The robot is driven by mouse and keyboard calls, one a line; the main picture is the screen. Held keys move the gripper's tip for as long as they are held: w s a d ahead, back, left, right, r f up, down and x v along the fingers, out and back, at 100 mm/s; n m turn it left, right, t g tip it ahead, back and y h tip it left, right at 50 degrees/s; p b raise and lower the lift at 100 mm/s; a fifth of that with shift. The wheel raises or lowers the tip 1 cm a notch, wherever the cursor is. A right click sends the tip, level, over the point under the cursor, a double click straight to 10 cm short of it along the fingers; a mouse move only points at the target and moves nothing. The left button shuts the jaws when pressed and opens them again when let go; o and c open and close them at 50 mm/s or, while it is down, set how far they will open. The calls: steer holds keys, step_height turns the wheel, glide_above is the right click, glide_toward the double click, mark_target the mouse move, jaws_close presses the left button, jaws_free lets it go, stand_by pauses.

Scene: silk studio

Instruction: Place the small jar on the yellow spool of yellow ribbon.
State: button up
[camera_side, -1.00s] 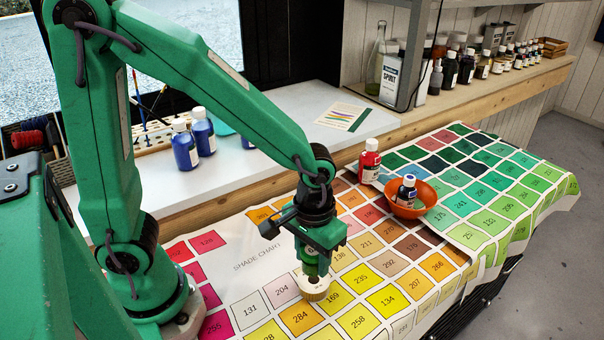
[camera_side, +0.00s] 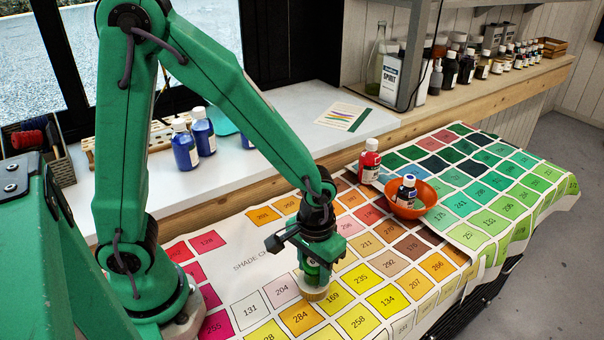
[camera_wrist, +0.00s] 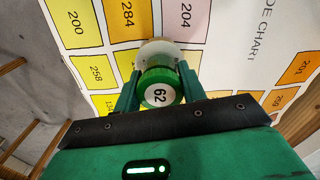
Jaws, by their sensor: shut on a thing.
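The shade chart (camera_side: 247,267) covers the table. An orange bowl (camera_side: 407,209) holding a blue bottle (camera_side: 406,188) and a red bottle (camera_side: 370,158) stand to the right. Blue bottles (camera_side: 184,146) stand on the white sill behind. The chart around the spool is clear.

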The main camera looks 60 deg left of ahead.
steer(key=shift+f, duration=0.1)
steer(key=o, duration=1)
steer(key=shift+r, duration=6.15)
steer(key=shift+s+a+r+m+t, duration=0.35)
steer(key=shift+s+a+r+t, duration=0.85)
steer(key=shift+a, duration=0.65)
steer(key=shift+s+a+r+m+t, duration=0.4)
steer(key=shift+s+a+r+t, duration=0.45)
steer(key=shift+a+r, duration=0.8)
steer(key=shift+s+a+r+m+t, duration=0.35)
steer(key=shift+s+a+r+t, duration=0.4)
steer(key=shift+s+a+r, duration=0.9)
